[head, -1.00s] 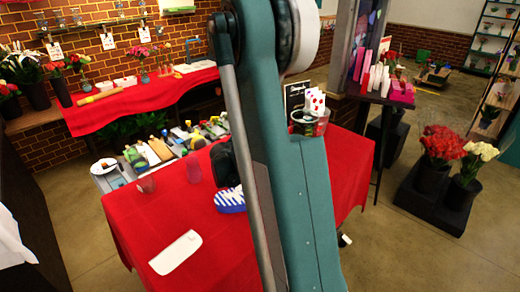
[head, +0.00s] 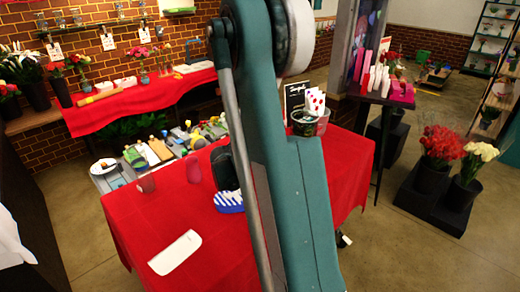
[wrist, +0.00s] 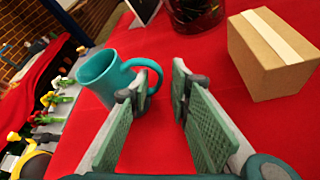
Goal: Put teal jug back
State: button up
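The teal jug (wrist: 103,76) stands on the red tablecloth in the wrist view, left of centre, its open rim facing up and its looped handle toward my gripper. My gripper (wrist: 160,84) is open, with a wide gap between its green pads and nothing clasped. The left fingertip overlaps the jug's handle in the picture; I cannot tell whether it touches it or reaches into the loop. The right fingertip is clear of the jug. In the head view my arm hides the jug and the gripper.
A cardboard box (wrist: 272,52) stands close on the right in the wrist view, with a dark pot (wrist: 195,14) behind. In the head view, a blue-striped item (head: 229,201) and a white flat piece (head: 175,252) lie on the red table (head: 128,228). Its front left is mostly clear.

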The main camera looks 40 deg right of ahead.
jog(key=shift+r, duration=0.15)
jog(key=shift+a+r, duration=0.1)
jog(key=p+v, duration=0.1)
jog(key=v, duration=1)
jog(key=shift+a, duration=0.35)
jog(key=shift+s+r, duration=0.1)
jog(key=shift+s, duration=0.05)
jog(key=shift+a, duration=0.1)
jog(key=s+a+r+m+t+y, duration=0.1)
jog(key=s+a+r+m+y, duration=0.2)
jog(key=s+a, duration=0.5)
jog(key=s+a+r+m+t+y, duration=0.1)
jog(key=s+a+m+y, duration=0.4)
jog(key=a, duration=1.4)
jog(key=s+a+r+m+t+y, duration=0.2)
jog(key=s+a+r+m+y, duration=0.2)
jog(key=s+a+m, duration=0.3)
jog(key=s+a+y, duration=0.1)
jog(key=s+a, duration=0.3)
jog(key=a, duration=0.2)
jog(key=shift+s+a+r+m, duration=0.3)
jog(key=shift+a+m, duration=0.1)
